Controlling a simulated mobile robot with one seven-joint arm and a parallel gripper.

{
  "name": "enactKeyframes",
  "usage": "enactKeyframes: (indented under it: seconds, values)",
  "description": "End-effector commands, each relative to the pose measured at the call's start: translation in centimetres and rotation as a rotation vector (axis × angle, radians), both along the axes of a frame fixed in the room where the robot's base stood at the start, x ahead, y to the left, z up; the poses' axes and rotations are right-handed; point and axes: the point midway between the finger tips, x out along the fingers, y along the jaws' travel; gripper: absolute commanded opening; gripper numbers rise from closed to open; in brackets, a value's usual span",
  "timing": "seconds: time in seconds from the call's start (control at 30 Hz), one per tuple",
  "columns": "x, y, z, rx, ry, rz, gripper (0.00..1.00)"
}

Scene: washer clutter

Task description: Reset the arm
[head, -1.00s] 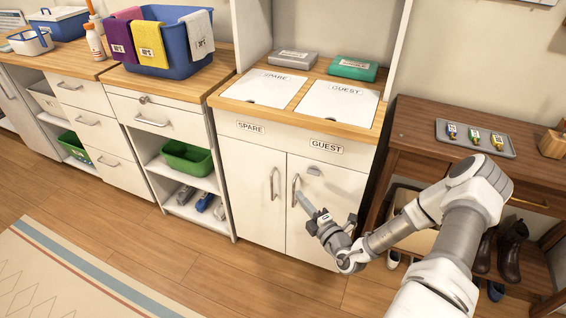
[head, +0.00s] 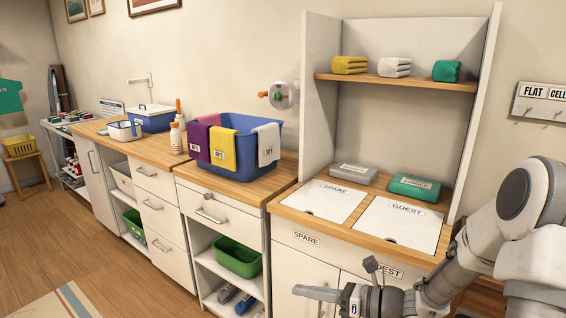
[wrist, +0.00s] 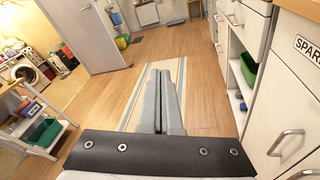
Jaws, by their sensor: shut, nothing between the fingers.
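My gripper (head: 318,294) is at the bottom of the head view, in front of the SPARE and GUEST cabinet (head: 318,262). Its fingers are together and empty, pointing left. In the wrist view my gripper (wrist: 160,95) shows as two grey fingers side by side, with open floor beyond them. My arm comes in from the right side of the head view, bent at the elbow. The gripper appears apart from the cabinet, though the exact gap cannot be told.
The cabinet's door handle (wrist: 286,142) is close on the right in the wrist view. A blue basin (head: 237,158) with towels stands on the counter. A green bin (head: 238,258) sits on a shelf below. The wooden floor (wrist: 115,90) is largely clear.

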Motion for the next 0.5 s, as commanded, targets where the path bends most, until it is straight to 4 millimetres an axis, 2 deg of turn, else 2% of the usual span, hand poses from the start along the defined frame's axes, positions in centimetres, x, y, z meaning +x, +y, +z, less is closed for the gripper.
enactKeyframes:
  seconds: [0.03,0.23,0.5]
  values:
    - [-0.9,0.9,1.2,-0.068,-0.063,0.062,0.00]
    - [-4.7,3.4,4.4,-0.303,-0.295,0.297,0.00]
    - [-9.9,4.9,8.1,-0.604,-0.620,0.595,0.00]
